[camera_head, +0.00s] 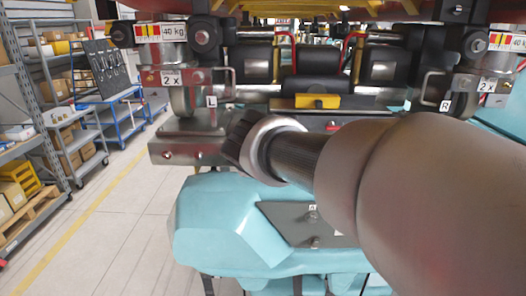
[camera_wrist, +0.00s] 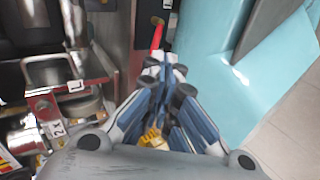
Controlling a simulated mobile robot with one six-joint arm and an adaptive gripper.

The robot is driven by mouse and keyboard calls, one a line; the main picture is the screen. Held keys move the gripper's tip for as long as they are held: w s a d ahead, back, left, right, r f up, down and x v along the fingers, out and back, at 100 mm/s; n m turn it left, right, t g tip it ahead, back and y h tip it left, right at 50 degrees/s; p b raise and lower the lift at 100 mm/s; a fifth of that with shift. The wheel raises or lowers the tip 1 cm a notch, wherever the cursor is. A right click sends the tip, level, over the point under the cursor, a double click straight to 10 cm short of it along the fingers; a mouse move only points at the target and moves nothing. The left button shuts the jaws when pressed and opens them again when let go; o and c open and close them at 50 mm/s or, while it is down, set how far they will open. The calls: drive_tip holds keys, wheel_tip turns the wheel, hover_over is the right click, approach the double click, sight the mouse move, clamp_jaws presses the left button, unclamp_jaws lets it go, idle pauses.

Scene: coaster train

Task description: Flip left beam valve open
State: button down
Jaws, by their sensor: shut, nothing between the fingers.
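In the wrist view my gripper (camera_wrist: 164,68) is shut and empty, its blue-grey fingers together. A thin red lever (camera_wrist: 157,36) shows just beyond the fingertips, beside a metal beam. It looks like a valve handle, and I cannot tell whether the tips touch it. In the head view my arm's wrist lies in front of the beam and hides the gripper. A small red part (camera_head: 334,127) shows at the middle of the beam there; I cannot tell whether it is the same lever. The "L" label (camera_head: 212,101) sits on the beam's left side.
A teal body (camera_head: 215,215) lies below the beam and shows at right in the wrist view. A metal bracket (camera_wrist: 62,72) stands left of my gripper. A yellow block (camera_head: 318,101) sits mid-beam. Shelves (camera_head: 45,100) stand far left, with clear floor between.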

drive_tip(key=v, duration=0.4)
drive_tip(key=shift+w+d, duration=0.1)
